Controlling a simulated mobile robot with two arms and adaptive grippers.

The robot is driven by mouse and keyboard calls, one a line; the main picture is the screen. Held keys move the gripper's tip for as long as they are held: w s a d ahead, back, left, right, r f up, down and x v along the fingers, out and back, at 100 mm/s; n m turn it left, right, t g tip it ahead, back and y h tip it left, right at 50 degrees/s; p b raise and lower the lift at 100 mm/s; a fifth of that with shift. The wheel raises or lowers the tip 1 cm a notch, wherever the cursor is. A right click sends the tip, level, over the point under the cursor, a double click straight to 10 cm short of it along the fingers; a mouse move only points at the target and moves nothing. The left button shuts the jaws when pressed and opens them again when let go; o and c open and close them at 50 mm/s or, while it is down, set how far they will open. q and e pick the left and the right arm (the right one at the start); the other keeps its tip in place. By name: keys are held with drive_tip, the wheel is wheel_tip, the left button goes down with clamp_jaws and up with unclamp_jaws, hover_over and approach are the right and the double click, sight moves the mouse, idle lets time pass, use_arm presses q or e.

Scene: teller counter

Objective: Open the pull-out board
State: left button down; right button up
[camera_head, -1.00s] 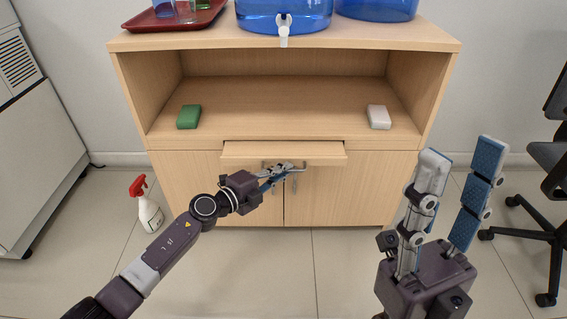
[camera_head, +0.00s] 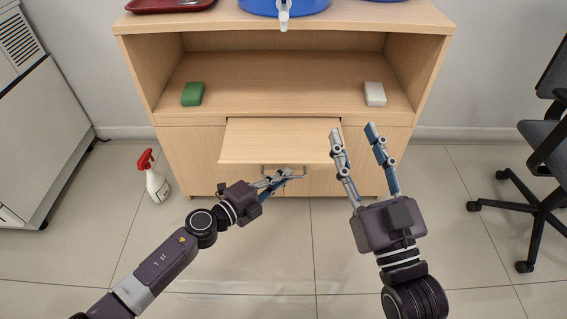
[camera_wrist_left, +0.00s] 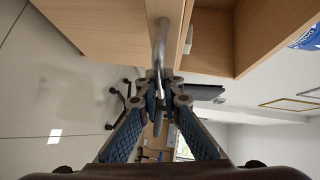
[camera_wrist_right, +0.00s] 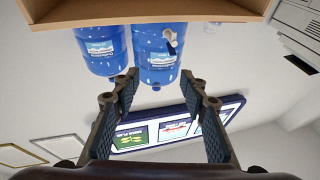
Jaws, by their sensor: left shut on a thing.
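The pull-out board (camera_head: 275,141) is a light wooden panel at the middle of the cabinet, drawn part-way out toward me. A metal bar handle (camera_head: 300,176) runs along its front edge. My left gripper (camera_head: 284,176) is shut on the handle just in front of the board. In the left wrist view the handle (camera_wrist_left: 160,45) runs down between the fingertips (camera_wrist_left: 160,88). My right gripper (camera_head: 356,131) is open and empty, to the right of the board. In the right wrist view nothing is between its fingers (camera_wrist_right: 160,92).
On the cabinet shelf lie a green block (camera_head: 192,94) and a white block (camera_head: 375,94). A blue water jug (camera_head: 262,5) and a red tray (camera_head: 170,5) are on top. A spray bottle (camera_head: 156,180) stands on the floor at left. An office chair (camera_head: 545,150) is at right.

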use_arm(q)
drive_tip(key=s+p, duration=0.2)
drive_tip(key=s, duration=0.8)
drive_tip(key=shift+s+p, duration=0.3)
use_arm(e)
wheel_tip(320, 180, down, 15)
drive_tip(key=s+d+g+h, duration=0.1)
drive_tip(key=d+g+h, duration=0.1)
drive_tip(key=g, duration=0.5)
drive_tip(key=shift+s+d+g, duration=0.15)
drive_tip(key=shift+g, duration=0.25)
use_arm(q)
drive_tip(key=c, duration=2.1)
unclamp_jaws()
drive_tip(key=shift+s+a, duration=0.1)
drive_tip(key=v, duration=1.1)
drive_tip(key=shift+s+a, duration=0.3)
